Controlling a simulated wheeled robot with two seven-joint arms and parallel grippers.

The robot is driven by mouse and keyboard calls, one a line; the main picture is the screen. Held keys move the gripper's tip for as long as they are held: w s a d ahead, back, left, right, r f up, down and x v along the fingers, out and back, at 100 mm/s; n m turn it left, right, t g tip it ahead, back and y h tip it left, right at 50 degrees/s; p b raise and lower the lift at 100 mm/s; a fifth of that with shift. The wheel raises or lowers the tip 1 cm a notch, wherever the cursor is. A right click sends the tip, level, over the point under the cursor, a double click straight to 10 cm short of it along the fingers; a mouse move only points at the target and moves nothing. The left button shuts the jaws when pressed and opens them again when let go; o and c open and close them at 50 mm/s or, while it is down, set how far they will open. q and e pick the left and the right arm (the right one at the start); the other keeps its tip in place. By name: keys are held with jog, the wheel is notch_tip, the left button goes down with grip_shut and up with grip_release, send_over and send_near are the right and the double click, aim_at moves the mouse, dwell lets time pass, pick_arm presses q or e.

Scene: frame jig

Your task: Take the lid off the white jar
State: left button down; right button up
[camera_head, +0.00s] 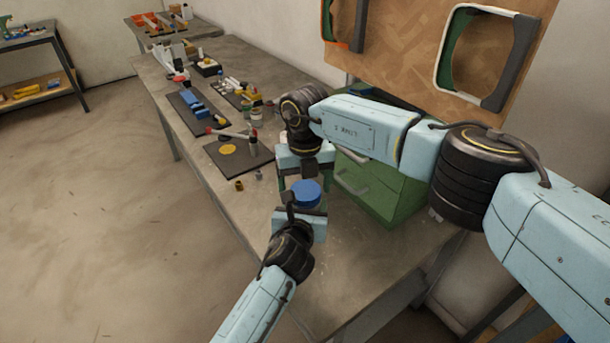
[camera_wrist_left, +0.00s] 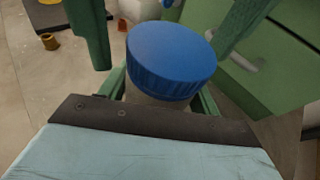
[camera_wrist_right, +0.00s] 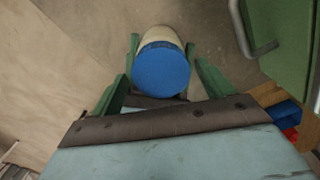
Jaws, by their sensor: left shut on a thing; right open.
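The white jar (camera_wrist_right: 158,35) is upright, with its blue lid (camera_head: 306,189) on top. The lid also shows in the left wrist view (camera_wrist_left: 172,58) and the right wrist view (camera_wrist_right: 162,70). My left gripper (camera_head: 304,208) is shut on the jar's body below the lid, its green fingers on either side. The arms hide most of the jar in the head view. My right gripper (camera_head: 303,172) is open at the jar's far side. In the left wrist view its fingers stand on both sides of the lid, with gaps visible.
A green drawer cabinet (camera_head: 385,190) with a handle stands close at the right. A dark mat (camera_head: 240,163) with a yellow disc and a small brass piece (camera_head: 239,185) lie at the left. The workbench's front left is bare.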

jog(key=c, duration=1)
jog(key=n, duration=0.6)
jog(key=shift+s+n, duration=0.1)
jog(key=shift+n, duration=0.3)
jog(key=shift+a, duration=0.1)
jog(key=o, duration=1.1)
jog(key=shift+c, duration=0.2)
